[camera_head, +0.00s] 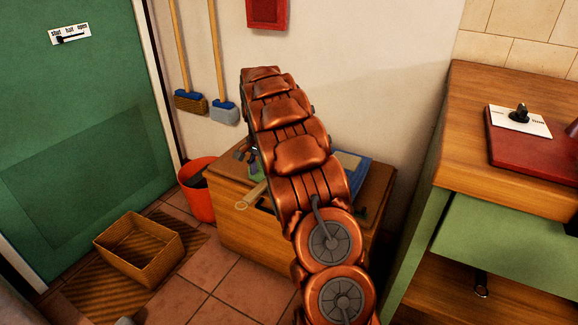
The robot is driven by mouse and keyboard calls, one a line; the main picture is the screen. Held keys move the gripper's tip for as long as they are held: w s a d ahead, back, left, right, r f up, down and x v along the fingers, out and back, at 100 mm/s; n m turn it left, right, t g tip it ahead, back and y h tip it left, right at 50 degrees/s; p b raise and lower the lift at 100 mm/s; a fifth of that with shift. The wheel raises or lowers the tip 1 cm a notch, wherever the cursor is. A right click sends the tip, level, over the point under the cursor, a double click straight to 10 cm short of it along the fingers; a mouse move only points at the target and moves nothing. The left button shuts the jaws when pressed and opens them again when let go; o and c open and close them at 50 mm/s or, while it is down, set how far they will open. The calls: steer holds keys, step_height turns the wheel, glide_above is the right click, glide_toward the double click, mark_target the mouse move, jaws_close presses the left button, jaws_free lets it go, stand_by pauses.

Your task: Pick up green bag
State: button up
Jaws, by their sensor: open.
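My copper-coloured arm rises through the middle of the camera_head view and covers much of the low wooden chest behind it. My gripper (247,160) shows only in part, as dark fingers just left of the arm, over the chest's left end. It is open, and I see nothing held in it.
A wicker basket (139,255) is on a mat. A wooden counter (470,150) bounds the right.

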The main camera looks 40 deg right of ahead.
mark_target(262, 184)
step_height(262, 184, down, 6)
steer(key=b, duration=0.2)
steer(key=shift+w+a+r+b, duration=0.1)
steer(key=shift+a+r+b, duration=0.1)
steer(key=shift+b, duration=0.15)
jaws_close()
